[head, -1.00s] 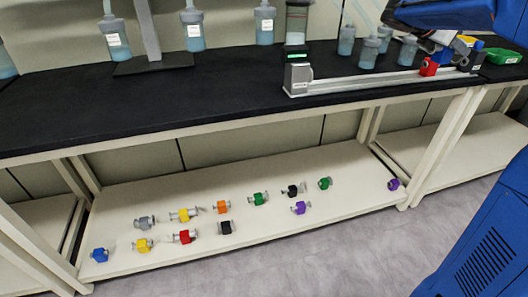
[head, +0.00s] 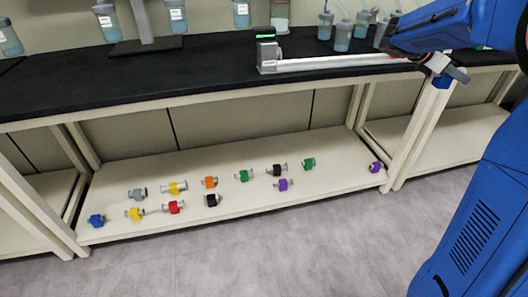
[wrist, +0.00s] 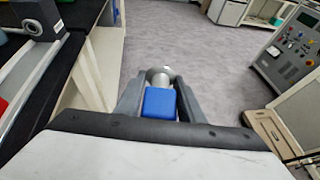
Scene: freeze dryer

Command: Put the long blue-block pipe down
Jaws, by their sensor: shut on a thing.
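The long blue-block pipe (wrist: 160,103) is held in my gripper (wrist: 160,84), whose two grey fingers close on either side of it in the wrist view. Its light grey round end shows past the blue block. In the head view my gripper (head: 438,66) is at the upper right, in front of the bench edge, and the blue block (head: 442,82) shows just below it. The rest of the pipe is hidden by my gripper. Grey floor shows beyond the pipe in the wrist view.
The lower shelf (head: 265,210) carries several coloured-block pipes, including another blue-block one (head: 97,220) at the left end. Bare shelf shows between the purple one (head: 375,167) and the others. The black bench top (head: 180,75) bears bottles and a rail. Bench legs (head: 418,130) stand below my gripper.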

